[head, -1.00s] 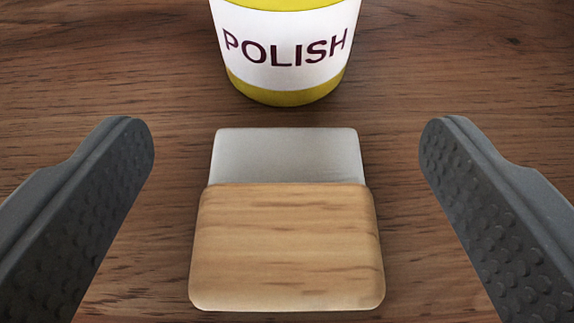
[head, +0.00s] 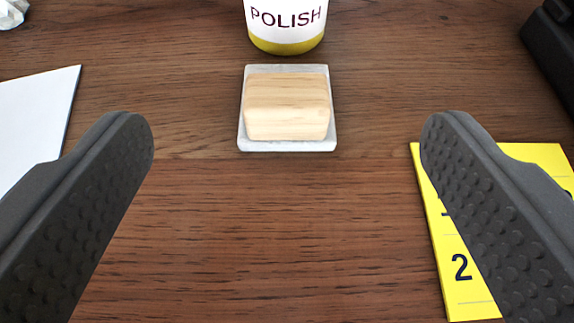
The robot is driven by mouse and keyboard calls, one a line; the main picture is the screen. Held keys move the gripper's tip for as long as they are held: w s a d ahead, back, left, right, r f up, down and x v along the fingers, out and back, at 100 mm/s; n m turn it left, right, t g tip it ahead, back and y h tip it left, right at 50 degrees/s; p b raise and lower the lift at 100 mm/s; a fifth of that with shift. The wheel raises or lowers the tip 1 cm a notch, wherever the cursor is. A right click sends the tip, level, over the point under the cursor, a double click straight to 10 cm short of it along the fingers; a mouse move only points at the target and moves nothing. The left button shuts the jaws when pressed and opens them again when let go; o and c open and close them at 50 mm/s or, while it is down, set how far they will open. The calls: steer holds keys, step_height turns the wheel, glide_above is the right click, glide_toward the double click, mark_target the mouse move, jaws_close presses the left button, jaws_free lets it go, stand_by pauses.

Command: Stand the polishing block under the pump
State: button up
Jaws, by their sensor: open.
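The polishing block (head: 287,106) is a pale wooden block with rounded edges. It sits on a light grey square plate (head: 287,146), whose rim shows on all sides of it. Just behind the plate stands the polish container (head: 286,28), white with a yellow base band and the word POLISH; its top is cut off by the picture edge, so no pump shows. My gripper (head: 287,135) is open and empty, its two dark studded fingers wide apart, nearer the camera than the block and not touching it.
A yellow numbered card (head: 462,290) lies at the right, partly behind the right finger. A white sheet (head: 30,120) lies at the left, crumpled white paper (head: 12,12) at the back left, a black object (head: 553,50) at the back right. The wooden table's front middle is bare.

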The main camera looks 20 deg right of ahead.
steer(key=s+a+r+n+t+y, duration=0.1)
steer(key=a+r, duration=0.3)
steer(key=r, duration=0.5)
steer(key=s+a+r+t, duration=0.1)
steer(key=a+r, duration=0.3)
steer(key=r, duration=0.5)
steer(key=s+a+r+n+y, duration=0.1)
steer(key=s+a+r, duration=0.3)
steer(key=r, duration=0.5)
steer(key=s+a+r+n+y, duration=0.1)
steer(key=s+a+r, duration=0.4)
steer(key=r, duration=0.5)
steer(key=shift+s+r+t+y, duration=0.25)
steer(key=shift+s+t+y, duration=0.05)
steer(key=shift+s, duration=0.8)
